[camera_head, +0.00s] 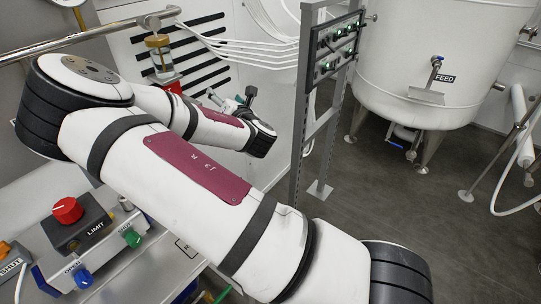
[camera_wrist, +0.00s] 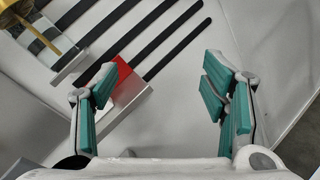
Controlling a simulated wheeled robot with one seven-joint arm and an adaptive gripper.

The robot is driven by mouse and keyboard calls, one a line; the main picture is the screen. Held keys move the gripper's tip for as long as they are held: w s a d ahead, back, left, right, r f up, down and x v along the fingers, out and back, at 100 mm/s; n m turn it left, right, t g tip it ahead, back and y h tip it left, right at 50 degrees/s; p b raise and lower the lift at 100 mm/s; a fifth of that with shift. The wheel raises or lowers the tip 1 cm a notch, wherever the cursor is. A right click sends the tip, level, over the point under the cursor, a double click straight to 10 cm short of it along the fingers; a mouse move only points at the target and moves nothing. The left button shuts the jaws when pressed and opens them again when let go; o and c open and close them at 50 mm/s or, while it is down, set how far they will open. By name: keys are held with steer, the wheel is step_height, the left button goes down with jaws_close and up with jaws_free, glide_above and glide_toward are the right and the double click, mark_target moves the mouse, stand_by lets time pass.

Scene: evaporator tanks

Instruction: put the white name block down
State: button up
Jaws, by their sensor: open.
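My gripper (camera_head: 232,105) is in the upper middle of the head view, by the slotted white wall panel. In the wrist view my gripper (camera_wrist: 165,85) has its teal fingers wide apart, with nothing held between them. A small block with a red face and pale side (camera_wrist: 128,88) shows beyond the left finger, against the panel. Its red part also shows below the jar in the head view (camera_head: 173,87). I cannot tell whether this is the white name block; no lettering on it is readable.
A jar with a brass lid (camera_head: 160,57) is at the panel, left of my gripper. A grey frame with green lights (camera_head: 338,45) stands to the right. A white tank marked FEED (camera_head: 400,60) stands at right.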

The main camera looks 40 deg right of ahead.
steer(key=s+d+f+m+g+h, duration=0.1)
steer(key=s+d+m+g+h, duration=0.15)
steer(key=s+m+g, duration=0.95)
steer(key=s+a+r+m+y, duration=0.1)
steer(key=s+a+r+m, duration=0.3)
steer(key=s, duration=0.5)
steer(key=s+a+r+m+y, duration=0.2)
steer(key=s+a+r+m, duration=0.2)
steer(key=s, duration=0.6)
steer(key=s+a+r+m+y, duration=0.1)
steer(key=s+a+r+m, duration=0.4)
steer(key=s+m, duration=0.2)
steer(key=shift+s+a+y, duration=0.2)
steer(key=shift+s+y, duration=0.15)
steer(key=shift+s, duration=0.9)
